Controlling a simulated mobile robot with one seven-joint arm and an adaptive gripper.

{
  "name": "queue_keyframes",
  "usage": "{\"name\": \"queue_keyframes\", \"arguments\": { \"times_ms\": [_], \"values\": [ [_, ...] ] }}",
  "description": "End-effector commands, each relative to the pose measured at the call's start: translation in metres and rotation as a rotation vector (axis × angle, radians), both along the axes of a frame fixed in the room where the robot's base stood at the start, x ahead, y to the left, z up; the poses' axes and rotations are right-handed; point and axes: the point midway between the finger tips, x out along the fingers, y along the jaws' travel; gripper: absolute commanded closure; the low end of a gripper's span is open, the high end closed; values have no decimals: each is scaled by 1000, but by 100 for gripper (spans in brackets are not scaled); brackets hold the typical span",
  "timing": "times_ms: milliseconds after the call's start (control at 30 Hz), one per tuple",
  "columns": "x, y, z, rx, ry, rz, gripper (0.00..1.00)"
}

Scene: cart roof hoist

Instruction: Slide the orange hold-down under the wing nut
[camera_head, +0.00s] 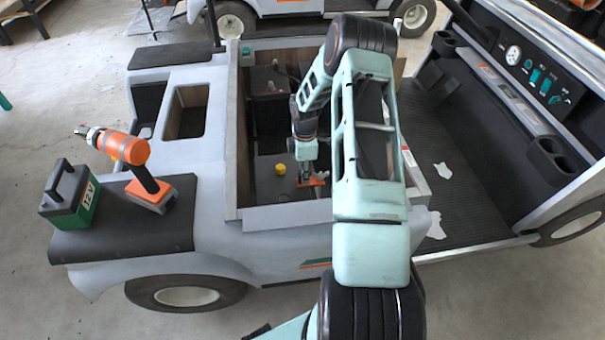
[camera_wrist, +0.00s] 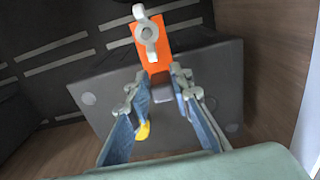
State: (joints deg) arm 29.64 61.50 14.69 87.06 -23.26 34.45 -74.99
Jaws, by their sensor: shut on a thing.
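The orange hold-down (camera_wrist: 153,57) is a flat plate on top of the dark grey battery (camera_wrist: 110,85) in the wrist view. Its near end lies between the fingertips of my gripper (camera_wrist: 160,76), which is shut on it. The pale grey wing nut (camera_wrist: 147,33) shows over the far part of the hold-down; whether they touch I cannot tell. In the head view my gripper (camera_head: 307,172) reaches down into the open bay, with a bit of the orange hold-down (camera_head: 319,178) beside it. The wing nut is not clear there.
The bay has a pale rim (camera_head: 288,217) and close walls, with a wooden side wall (camera_wrist: 270,70) at right. A yellow cap (camera_head: 280,169) is near my gripper. An orange drill (camera_head: 122,147) and a green 12V box (camera_head: 75,198) stand on the cart's left deck.

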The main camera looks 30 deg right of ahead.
Motion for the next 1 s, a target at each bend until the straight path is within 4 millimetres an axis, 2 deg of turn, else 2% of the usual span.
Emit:
{"name": "queue_keyframes", "arguments": {
  "times_ms": [533, 567, 700, 1000],
  "values": [
    [-3, -8, 0, -2, 1, -1, 100],
    [-3, -9, 0, -2, 1, -1, 77],
    [-3, -8, 0, -1, 0, -1, 62],
    [-2, -7, 1, 0, 0, 0, 60]
  ]
}}
